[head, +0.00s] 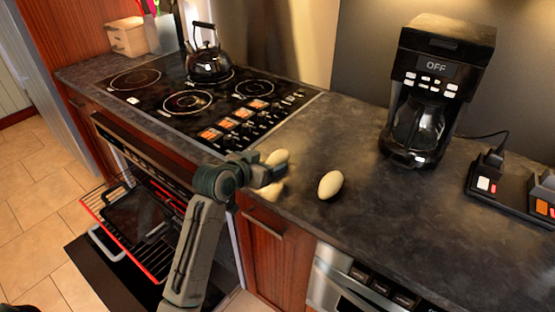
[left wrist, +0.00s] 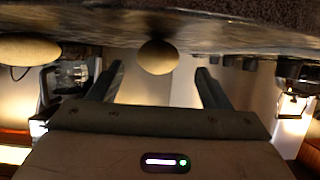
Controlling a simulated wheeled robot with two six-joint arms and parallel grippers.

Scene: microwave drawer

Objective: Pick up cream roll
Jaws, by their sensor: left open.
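Pale, egg-shaped pieces lie on the dark counter; I cannot tell which is the cream roll. One pale piece (head: 331,184) stands clear, to the right of my left gripper (head: 272,174). Another pale piece (head: 278,156) shows just behind the gripper, partly hidden by it. A pale patch also shows below the gripper, mostly covered. In the left wrist view, which looks upside down, my open left gripper (left wrist: 159,72) has a rounded pale piece (left wrist: 158,57) between and beyond its fingers, not gripped. A second pale piece (left wrist: 28,48) is at the left edge. My right gripper is not in view.
A cooktop (head: 192,101) with a black kettle (head: 208,62) is at the left. Below it an oven door is open, with a red-edged rack (head: 108,214). A coffee maker (head: 436,92) stands behind right, and a black tray (head: 505,195) at far right. The counter between is clear.

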